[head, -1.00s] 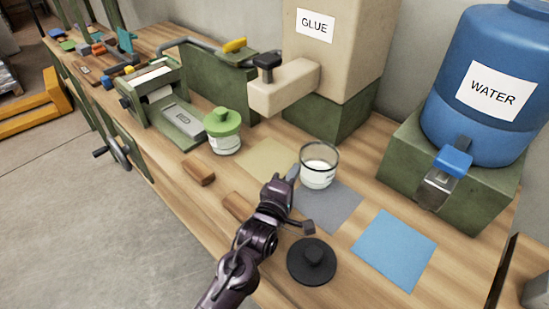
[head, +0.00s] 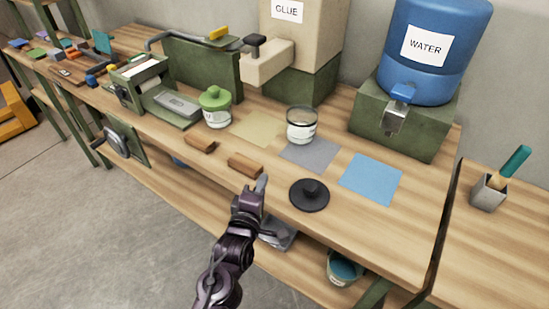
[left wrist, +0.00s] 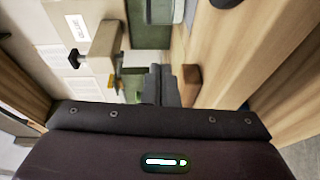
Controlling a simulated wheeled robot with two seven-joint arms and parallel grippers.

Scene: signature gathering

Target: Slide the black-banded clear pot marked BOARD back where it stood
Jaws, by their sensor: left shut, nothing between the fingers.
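The clear pot (head: 301,127) with a dark band at its rim stands upright and open at the back edge of the grey mat (head: 312,157). White contents or a label show on it; I cannot read any marking. A black round lid (head: 309,196) with a knob lies in front of the grey mat. My left gripper (head: 262,183) is shut and empty at the bench's front edge, left of the lid and apart from the pot. Its closed fingers also show in the left wrist view (left wrist: 160,84). My right gripper is in neither view.
A green-lidded pot (head: 215,108) stands left of the tan mat (head: 257,128). Wooden blocks (head: 200,143) lie along the front edge. The glue dispenser (head: 300,45) and blue water tank (head: 432,50) stand behind. A blue mat (head: 371,178) lies bare at the right.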

